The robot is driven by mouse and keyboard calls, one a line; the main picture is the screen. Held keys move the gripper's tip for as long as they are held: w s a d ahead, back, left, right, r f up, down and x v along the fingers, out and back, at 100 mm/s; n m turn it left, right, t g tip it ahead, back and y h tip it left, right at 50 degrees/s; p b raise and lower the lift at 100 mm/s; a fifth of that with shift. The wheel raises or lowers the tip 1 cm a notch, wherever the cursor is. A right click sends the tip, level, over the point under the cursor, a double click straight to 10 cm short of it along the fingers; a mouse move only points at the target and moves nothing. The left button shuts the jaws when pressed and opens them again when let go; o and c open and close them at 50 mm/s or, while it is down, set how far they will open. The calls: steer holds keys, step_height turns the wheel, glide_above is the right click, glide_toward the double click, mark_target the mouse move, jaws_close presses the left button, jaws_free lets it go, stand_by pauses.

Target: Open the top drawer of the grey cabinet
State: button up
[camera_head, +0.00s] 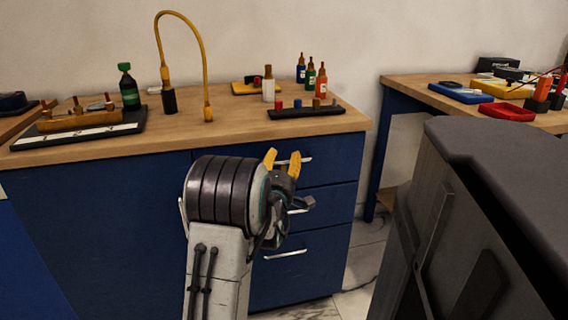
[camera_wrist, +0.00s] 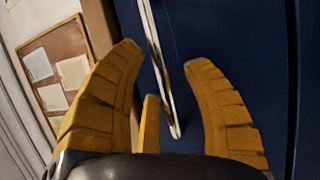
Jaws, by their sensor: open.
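The drawer cabinet in front of me is dark blue, not grey, with a wooden top (camera_head: 225,132). Its top drawer (camera_head: 335,160) looks shut, flush with the front. A thin pale metal handle (camera_head: 303,160) shows on it, partly hidden by my fingers. My gripper (camera_head: 282,160) is open at the top drawer's height, in front of its front. I see no clear contact; the depth between fingers and handle is hard to judge.
Two lower drawers with handles (camera_head: 285,254) sit beneath. The top carries a green bottle (camera_head: 129,88), a yellow curved tube (camera_head: 203,50) and a dark rack (camera_head: 306,111). Another bench (camera_head: 400,85) stands at the right. A pinboard (camera_wrist: 50,62) shows in the wrist view.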

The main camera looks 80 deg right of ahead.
steer(key=shift+c, duration=0.3)
jaws_close()
stand_by(0.4)
